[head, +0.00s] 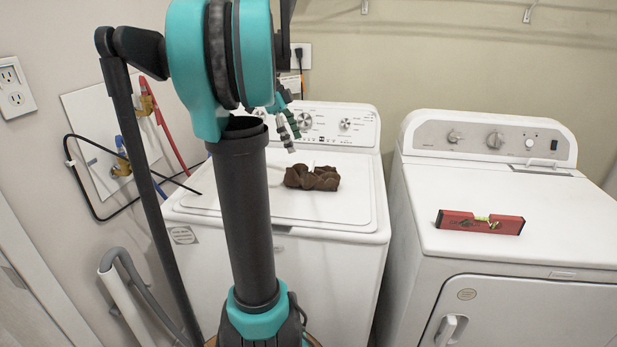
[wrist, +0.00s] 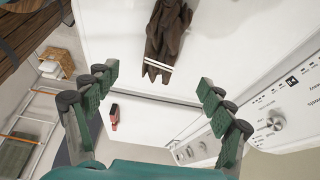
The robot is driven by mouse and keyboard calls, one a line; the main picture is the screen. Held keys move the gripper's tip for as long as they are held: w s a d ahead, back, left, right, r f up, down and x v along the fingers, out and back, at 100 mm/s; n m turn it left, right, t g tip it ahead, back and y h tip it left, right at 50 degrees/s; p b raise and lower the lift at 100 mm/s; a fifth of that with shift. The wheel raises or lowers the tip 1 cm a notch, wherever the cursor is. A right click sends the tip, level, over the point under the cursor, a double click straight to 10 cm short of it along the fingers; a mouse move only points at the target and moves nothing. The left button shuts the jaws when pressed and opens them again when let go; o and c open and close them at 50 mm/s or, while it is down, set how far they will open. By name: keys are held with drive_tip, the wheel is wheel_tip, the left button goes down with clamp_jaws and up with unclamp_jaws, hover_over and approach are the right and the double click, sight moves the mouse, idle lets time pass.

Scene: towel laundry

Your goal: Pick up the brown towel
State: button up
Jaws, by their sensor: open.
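The brown towel (head: 312,178) lies crumpled on the white lid of the left machine. In the wrist view the towel (wrist: 167,35) is at the top centre, beyond the fingertips, with pale stripes at its near end. My gripper (wrist: 155,88) is open and empty, its green fingers spread wide apart. In the head view my gripper (head: 287,125) is partly hidden behind my arm; its visible fingers are above and to the left of the towel, apart from it.
The left washer (head: 330,250) has a raised control panel behind the towel. A red level (head: 480,222) lies on the right machine (head: 420,190). Hoses and a black cable (head: 75,175) hang at the left wall. A gap separates the machines.

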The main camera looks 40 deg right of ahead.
sight(311, 176)
drive_tip(key=x, duration=1.3)
drive_tip(key=shift+d+f, duration=0.1)
drive_tip(key=shift+f, duration=0.25)
drive_tip(key=shift+w, duration=0.1)
drive_tip(key=c, duration=1.5)
drive_tip(key=shift+r, duration=0.1)
